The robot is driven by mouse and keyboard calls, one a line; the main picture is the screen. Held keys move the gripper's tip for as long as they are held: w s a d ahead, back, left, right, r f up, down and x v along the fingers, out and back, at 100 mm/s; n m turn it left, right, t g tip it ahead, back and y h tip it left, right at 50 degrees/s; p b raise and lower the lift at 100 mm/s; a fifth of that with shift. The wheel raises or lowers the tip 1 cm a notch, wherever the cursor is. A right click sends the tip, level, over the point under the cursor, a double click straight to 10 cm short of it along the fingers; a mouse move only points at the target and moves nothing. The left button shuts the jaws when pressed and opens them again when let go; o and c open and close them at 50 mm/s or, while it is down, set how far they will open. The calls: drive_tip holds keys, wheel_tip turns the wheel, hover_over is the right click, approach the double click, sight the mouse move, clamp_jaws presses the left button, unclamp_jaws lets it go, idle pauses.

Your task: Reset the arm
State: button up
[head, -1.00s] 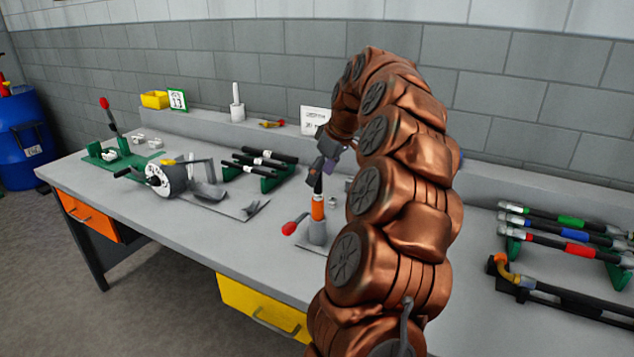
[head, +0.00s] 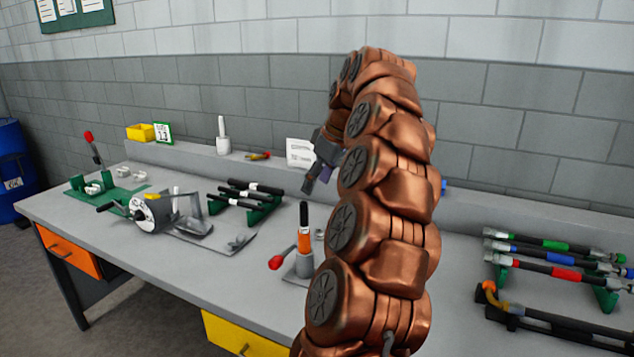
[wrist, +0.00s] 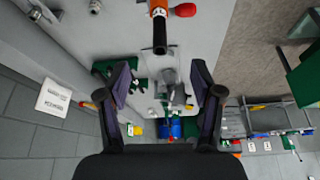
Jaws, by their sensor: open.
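My copper arm rises on the right of the middle in the head view and bends over at the top. My gripper (head: 320,172) hangs above the bench, up and right of an upright tool with a black top and orange band (head: 304,235). The wrist view shows my gripper (wrist: 163,85) with its two fingers spread wide and nothing between them. The orange and black tool (wrist: 158,22) appears there beyond the fingers, apart from them. The arm hides part of the bench behind it.
The grey bench (head: 190,265) carries a crank machine (head: 150,213), a rack of black hoses (head: 245,195), a green mat (head: 115,197) and a red-knobbed lever (head: 276,262). Coloured hoses (head: 550,261) lie at right. A blue barrel (head: 12,170) stands at far left.

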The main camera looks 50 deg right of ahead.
idle(0.4)
drive_tip(key=s+a+n+g+y+p, duration=0.1)
drive_tip(key=s+a+g+p, duration=0.1)
drive_tip(key=a, duration=1.2)
drive_tip(key=s+a+g+p, duration=0.1)
drive_tip(key=a+p, duration=0.2)
drive_tip(key=a, duration=1.1)
drive_tip(key=s+a+f+m+g+p, duration=0.1)
drive_tip(key=s+a+f, duration=0.2)
drive_tip(key=s, duration=0.4)
drive_tip(key=s+a+f+m+g+h+p, duration=0.1)
drive_tip(key=s+a+f, duration=0.2)
drive_tip(key=s, duration=0.5)
drive_tip(key=s+a+f+m+g+p, duration=0.1)
drive_tip(key=s+a+f, duration=0.3)
drive_tip(key=s, duration=0.4)
drive_tip(key=shift+s+f+h+p, duration=0.15)
drive_tip(key=shift+f+h+p, duration=0.25)
drive_tip(key=shift+p, duration=0.1)
